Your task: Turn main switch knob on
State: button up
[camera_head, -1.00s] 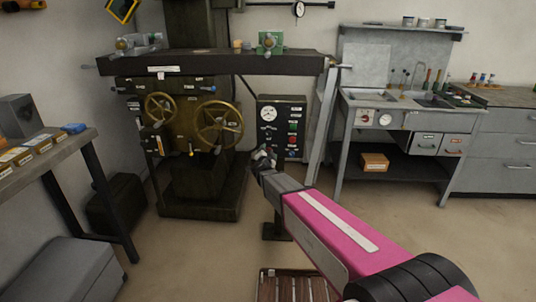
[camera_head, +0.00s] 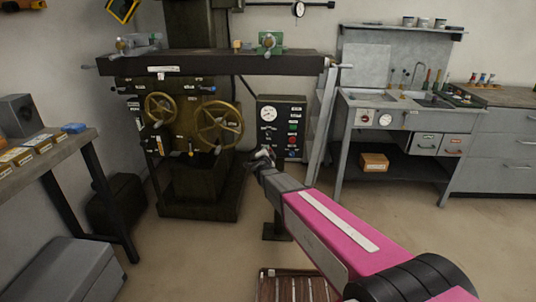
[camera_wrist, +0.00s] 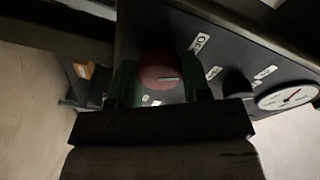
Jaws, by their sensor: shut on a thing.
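The dark control panel (camera_head: 280,108) stands on a post right of the big machine, with a round gauge and several small buttons. My gripper (camera_head: 264,154) is at the panel's lower left. In the wrist view, the round red main switch knob (camera_wrist: 158,66) sits between the two fingers of my gripper (camera_wrist: 160,84), which is shut on it. A short pale line shows on the knob's face. White labels (camera_wrist: 200,42) lie beside it, too blurred to read surely. In the head view, my gripper hides the knob.
The machine (camera_head: 195,125) with brass handwheels is close left of my gripper. A slanted grey leg (camera_head: 319,125) stands right of the panel, before a grey workbench (camera_head: 400,98). A slatted mat (camera_head: 290,285) lies on the floor. The floor at right is clear.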

jog(key=shift+d+m+g+y, duration=0.15)
jog(key=shift+m+y, duration=0.25)
jog(key=shift+m, duration=3)
jog(key=shift+a+m+g+y, duration=0.15)
jog(key=shift+m+y, duration=0.25)
jog(key=shift+m, duration=3)
jog(key=shift+d, duration=0.1)
jog(key=o, duration=0.9)
jog(key=shift+s, duration=0.1)
jog(key=s, duration=0.7)
jog(key=s+r, duration=0.1)
jog(key=s, duration=0.2)
jog(key=shift+s+a, duration=0.2)
jog(key=shift+s, duration=0.15)
